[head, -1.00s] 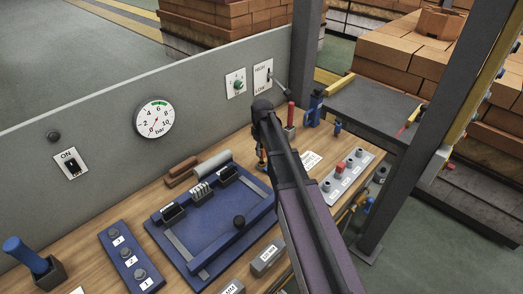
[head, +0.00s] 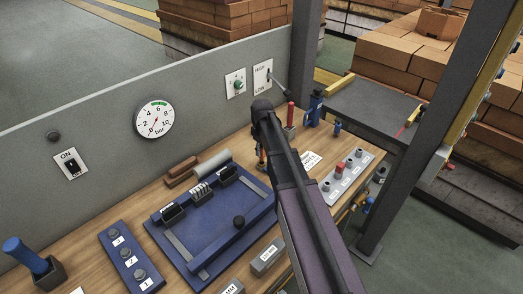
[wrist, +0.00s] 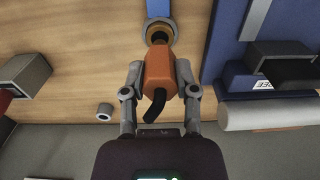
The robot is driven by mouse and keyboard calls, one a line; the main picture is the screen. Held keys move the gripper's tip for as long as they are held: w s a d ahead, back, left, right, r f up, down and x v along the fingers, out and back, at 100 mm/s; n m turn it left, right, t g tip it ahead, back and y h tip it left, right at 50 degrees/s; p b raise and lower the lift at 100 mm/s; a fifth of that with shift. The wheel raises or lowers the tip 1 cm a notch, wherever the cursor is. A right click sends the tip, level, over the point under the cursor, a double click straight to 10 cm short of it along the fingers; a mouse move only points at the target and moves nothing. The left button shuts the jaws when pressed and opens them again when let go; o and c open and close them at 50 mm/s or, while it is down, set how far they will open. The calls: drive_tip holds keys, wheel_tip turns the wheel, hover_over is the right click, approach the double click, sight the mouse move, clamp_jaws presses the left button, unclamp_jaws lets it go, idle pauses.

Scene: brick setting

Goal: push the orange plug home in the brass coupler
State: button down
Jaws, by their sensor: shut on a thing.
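The orange plug (wrist: 160,75) is between the two fingers of my gripper (wrist: 159,72) in the wrist view. My gripper is shut on it. A short black cable tail curls from the plug's near end. The plug's front end lines up with the ring-shaped brass coupler (wrist: 161,27) and overlaps its opening. I cannot tell how deep it sits. A blue piece lies behind the coupler. In the head view my arm hides the coupler, and only a small orange part of the plug (head: 261,156) shows beside it.
A blue fixture (head: 212,263) with dark blocks lies left of my arm, with a grey cylinder (head: 213,161) behind it. A panel with a gauge (head: 154,119) bounds the back of the bench. A red-handled tool (head: 290,115) stands right of my arm, beyond a white label.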

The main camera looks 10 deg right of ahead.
sight(262, 156)
drive_tip(key=shift+f+b, duration=1.8)
drive_tip(key=shift+b, duration=0.05)
drive_tip(key=shift+c, duration=1.5)
unclamp_jaws()
drive_tip(key=shift+r, duration=0.1)
drive_tip(key=o, duration=0.3)
drive_tip(key=shift+r+p, duration=3)
drive_tip(key=shift+p, duration=0.1)
drive_tip(key=shift+s, duration=0.15)
drive_tip(key=s+m, duration=0.6)
drive_tip(key=s, duration=1.6)
drive_tip(key=shift+m, duration=0.4)
drive_tip(key=shift+a, duration=0.1)
